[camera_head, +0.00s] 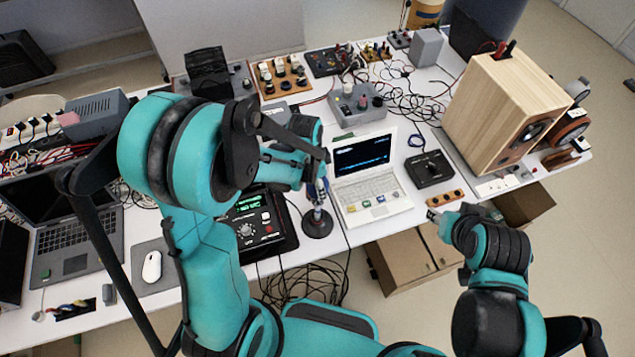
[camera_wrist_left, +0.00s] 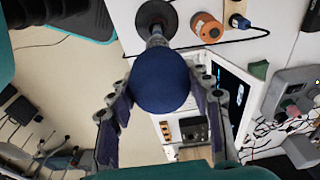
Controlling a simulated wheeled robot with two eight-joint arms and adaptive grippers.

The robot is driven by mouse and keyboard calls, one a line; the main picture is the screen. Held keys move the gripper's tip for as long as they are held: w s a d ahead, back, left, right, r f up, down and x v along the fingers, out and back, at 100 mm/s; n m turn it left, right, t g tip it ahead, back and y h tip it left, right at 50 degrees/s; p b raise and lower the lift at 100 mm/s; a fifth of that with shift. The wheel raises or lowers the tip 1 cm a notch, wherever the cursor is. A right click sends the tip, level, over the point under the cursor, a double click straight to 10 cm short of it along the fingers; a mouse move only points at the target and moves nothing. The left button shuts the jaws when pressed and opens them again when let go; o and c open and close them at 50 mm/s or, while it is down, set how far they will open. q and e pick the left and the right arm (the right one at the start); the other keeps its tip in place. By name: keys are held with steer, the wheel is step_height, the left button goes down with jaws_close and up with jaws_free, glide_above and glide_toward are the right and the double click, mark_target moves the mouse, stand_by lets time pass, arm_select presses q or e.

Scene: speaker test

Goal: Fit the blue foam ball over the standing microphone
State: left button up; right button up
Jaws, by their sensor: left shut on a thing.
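The dark blue foam ball (camera_wrist_left: 160,82) is between the fingers of my left gripper (camera_wrist_left: 157,118), which is shut on it. In the left wrist view the microphone (camera_wrist_left: 156,40) shows just beyond the ball, in line with it, with its round dark base (camera_wrist_left: 156,14) behind. I cannot tell whether the ball is around the microphone's tip or only in front of it. In the head view the microphone stand (camera_head: 317,223) stands on the table below my left gripper (camera_head: 318,180), which hides most of the ball. My right gripper (camera_head: 436,216) is off the table's front edge, its jaws unclear.
A white laptop (camera_head: 370,195) stands right of the microphone, and a black device with a dial (camera_head: 262,230) stands left. A black box with a knob (camera_head: 430,168) and a wooden speaker (camera_head: 505,105) are farther right. Cables hang at the front edge; cardboard boxes (camera_head: 405,262) are below.

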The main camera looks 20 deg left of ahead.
arm_select(q)
steer(key=shift+s+f+b, duration=0.1)
steer(key=shift+f+b, duration=0.3)
steer(key=shift+f, duration=0.3)
steer(key=shift+f+b, duration=0.85)
steer(key=shift+f, duration=0.45)
steer(key=shift+f+b, duration=1.55)
steer(key=shift+b, duration=0.05)
steer(key=shift+f+b, duration=0.5)
steer(key=shift+b, duration=0.05)
steer(key=o, duration=0.9)
